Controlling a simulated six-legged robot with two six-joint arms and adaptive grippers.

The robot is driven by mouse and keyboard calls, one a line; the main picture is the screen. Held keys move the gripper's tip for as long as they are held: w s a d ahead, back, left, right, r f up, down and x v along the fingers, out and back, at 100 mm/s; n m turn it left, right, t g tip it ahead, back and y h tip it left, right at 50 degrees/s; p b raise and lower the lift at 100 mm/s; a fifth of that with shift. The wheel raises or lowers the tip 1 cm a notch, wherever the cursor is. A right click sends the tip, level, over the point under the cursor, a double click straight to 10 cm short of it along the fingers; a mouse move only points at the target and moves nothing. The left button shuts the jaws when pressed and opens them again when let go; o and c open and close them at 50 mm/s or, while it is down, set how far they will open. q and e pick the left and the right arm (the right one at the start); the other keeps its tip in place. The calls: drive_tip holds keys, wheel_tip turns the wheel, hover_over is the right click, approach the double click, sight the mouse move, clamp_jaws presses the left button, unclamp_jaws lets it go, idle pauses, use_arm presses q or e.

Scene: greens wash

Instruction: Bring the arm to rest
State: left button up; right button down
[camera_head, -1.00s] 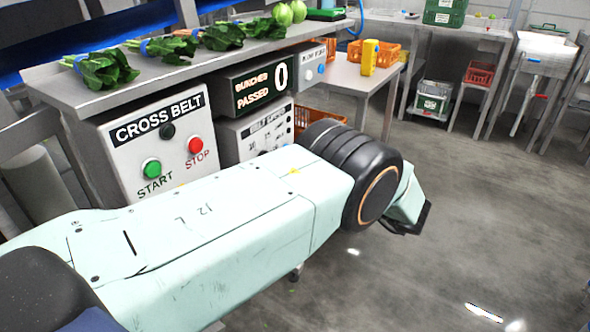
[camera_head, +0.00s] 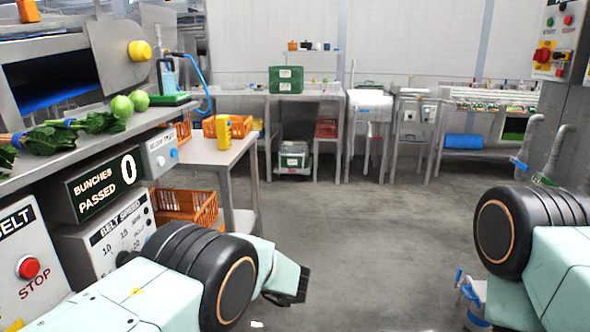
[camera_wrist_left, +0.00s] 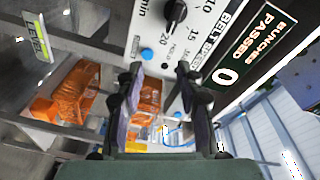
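My left arm (camera_head: 165,290) comes in at the lower left of the head view, bent at a black joint. Beyond the fingers are the belt speed panel (camera_wrist_left: 158,22) and the bunches display (camera_wrist_left: 245,50). My right arm (camera_head: 565,265) shows at the right edge of the head view. Its gripper is out of view.
A steel bench with leafy bunches (camera_head: 60,135) and two green round heads (camera_head: 122,106) runs along the left. The floor (camera_head: 370,240) ahead is clear.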

use_arm(q)
wheel_tip(320, 180, down, 11)
drive_tip(key=w+m+t+h, duration=0.1)
drive_tip(key=m+t+h, duration=0.1)
drive_tip(key=t+h, duration=0.55)
drive_tip(key=s+f+g+h, duration=0.2)
drive_tip(key=s+f+h, duration=0.2)
drive_tip(key=s+f, duration=0.55)
drive_tip(key=s+f+g+h, duration=0.2)
drive_tip(key=s+f, duration=0.1)
drive_tip(key=s, duration=0.4)
drive_tip(key=s+f+g+h, duration=0.2)
drive_tip(key=s, duration=0.6)
drive_tip(key=s+r+g+h, duration=0.1)
drive_tip(key=s+r+g, duration=0.1)
drive_tip(key=s, duration=0.7)
drive_tip(key=s+d+r+g+h, duration=0.1)
drive_tip(key=s+g, duration=0.2)
drive_tip(key=s, duration=0.7)
drive_tip(key=shift+r+n, duration=0.35)
drive_tip(key=shift+n, duration=0.05)
drive_tip(key=shift+s+r+g, duration=0.1)
drive_tip(key=shift+r+g, duration=0.05)
drive_tip(key=shift+g, duration=0.1)
